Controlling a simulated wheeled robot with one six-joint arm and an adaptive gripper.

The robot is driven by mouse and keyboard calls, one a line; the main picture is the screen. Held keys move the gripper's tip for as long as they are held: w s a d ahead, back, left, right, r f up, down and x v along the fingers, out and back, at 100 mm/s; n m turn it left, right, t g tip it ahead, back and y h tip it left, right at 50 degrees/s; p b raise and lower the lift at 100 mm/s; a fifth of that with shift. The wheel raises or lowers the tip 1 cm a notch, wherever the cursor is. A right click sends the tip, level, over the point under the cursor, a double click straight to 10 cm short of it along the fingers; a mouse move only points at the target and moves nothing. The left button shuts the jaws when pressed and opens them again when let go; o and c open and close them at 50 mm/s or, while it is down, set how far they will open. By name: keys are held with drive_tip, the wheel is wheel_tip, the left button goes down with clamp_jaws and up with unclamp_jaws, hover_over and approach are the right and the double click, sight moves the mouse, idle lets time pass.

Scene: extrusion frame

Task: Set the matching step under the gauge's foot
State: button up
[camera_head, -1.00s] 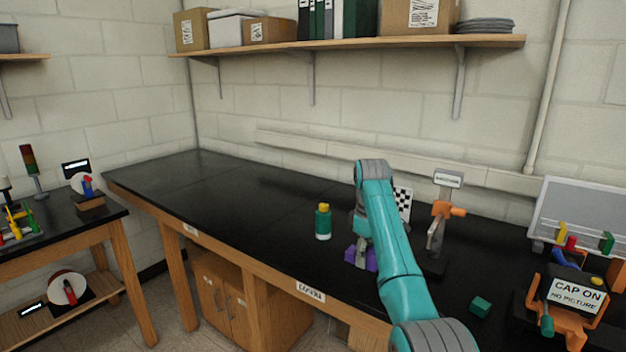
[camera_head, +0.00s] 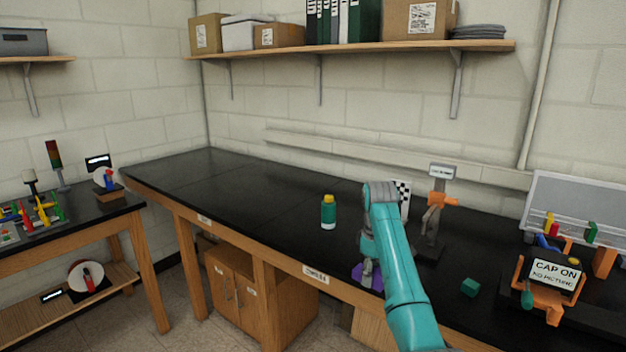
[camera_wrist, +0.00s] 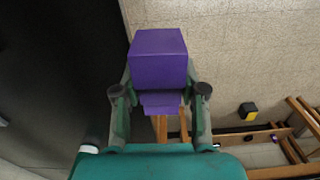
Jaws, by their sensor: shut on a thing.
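A purple stepped block (camera_wrist: 158,60) is held between the two fingers of my gripper (camera_wrist: 160,92), which is shut on it. In the head view the purple block (camera_head: 367,276) shows beside my teal arm at the front edge of the bench, and the arm partly hides it. The gauge (camera_head: 437,205), a grey stand with an orange clamp part and a small display on top, stands on the bench to the right of my gripper. Its foot is too small to make out. A small teal block (camera_head: 470,287) lies on the bench right of the gauge.
A green bottle with a yellow cap (camera_head: 328,212) stands left of my arm. A checkered board (camera_head: 403,194) is behind it. The black bench (camera_head: 240,190) is clear on the left.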

drive_tip(key=s+d+f+m, duration=0.1)
drive_tip(key=s+f+m, duration=0.3)
drive_tip(key=f, duration=0.9)
drive_tip(key=s+d+f+m, duration=0.2)
drive_tip(key=s+f+m, duration=0.3)
drive_tip(key=s+f, duration=1.8)
drive_tip(key=s, duration=0.2)
drive_tip(key=shift+s+m, duration=0.35)
drive_tip(key=shift+m, duration=0.05)
